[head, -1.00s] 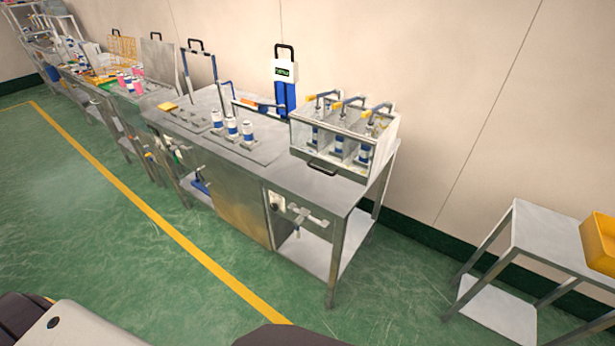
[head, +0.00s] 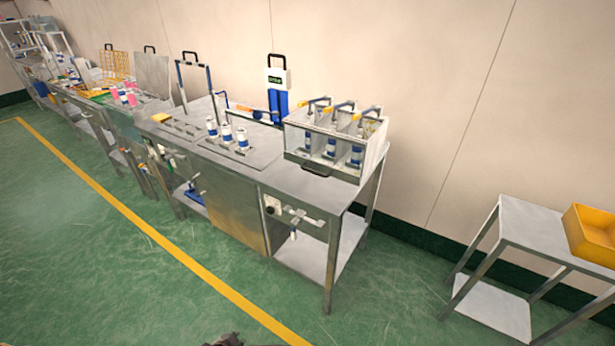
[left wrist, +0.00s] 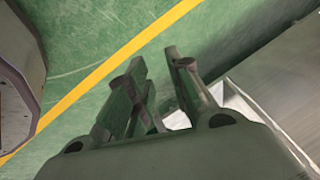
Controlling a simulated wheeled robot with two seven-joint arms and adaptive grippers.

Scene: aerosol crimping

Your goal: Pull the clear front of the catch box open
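The catch box (head: 293,142) stands at the right end of the steel bench. Its clear front faces the aisle and appears closed. A dark handle (head: 314,171) sits low at its front edge. Several blue and white cans show inside, beneath bent levers. My left gripper (left wrist: 157,62) shows in the left wrist view, its fingers apart with nothing between them. It is over the green floor beside the bench, away from the box. Only a dark scrap shows at the bottom edge of the head view, too little to identify. My right gripper is out of view.
The steel bench (head: 300,188) carries three cans (head: 227,133) left of the box and a valve fitting on its front. A side table (head: 530,222) with a yellow bin (head: 590,235) stands at right. The green floor in front is clear.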

